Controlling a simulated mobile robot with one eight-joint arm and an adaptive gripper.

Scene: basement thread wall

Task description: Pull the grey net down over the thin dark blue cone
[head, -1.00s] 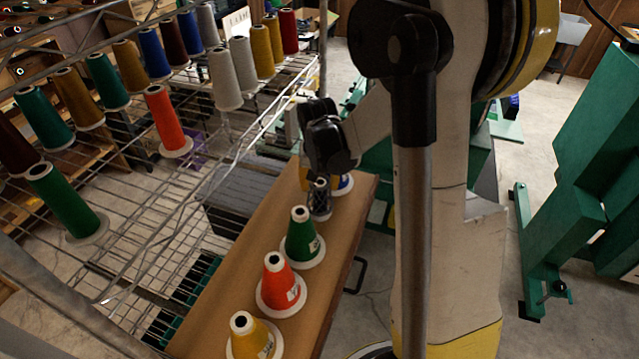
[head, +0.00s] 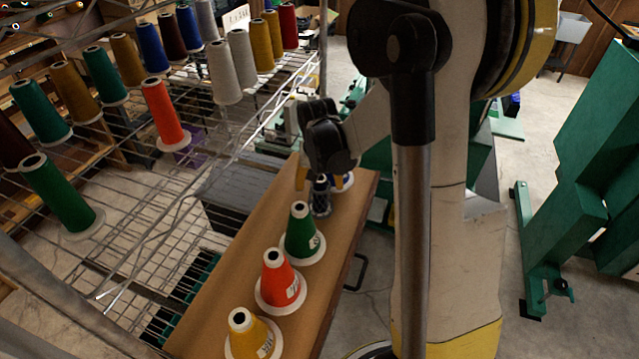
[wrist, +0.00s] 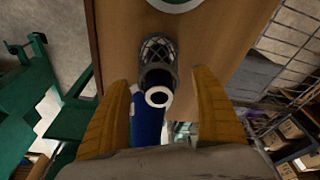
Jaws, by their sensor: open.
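The thin dark blue cone (head: 321,186) stands upright near the far end of the brown board, behind the green cone. A pale ring with a dark hole (wrist: 158,97) lies at the tip end. How far down the net reaches is unclear. My gripper (wrist: 158,88) is open, one yellow finger on each side of the thin cone's upper end, with visible gaps and no clear contact. In the head view my gripper (head: 315,178) is just above the cone.
Green (head: 300,236), orange (head: 277,284) and yellow (head: 247,337) cones stand in a row nearer on the board (head: 222,290). A wire rack (head: 150,235) with several cones is at left. Green machinery (head: 585,165) is at right.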

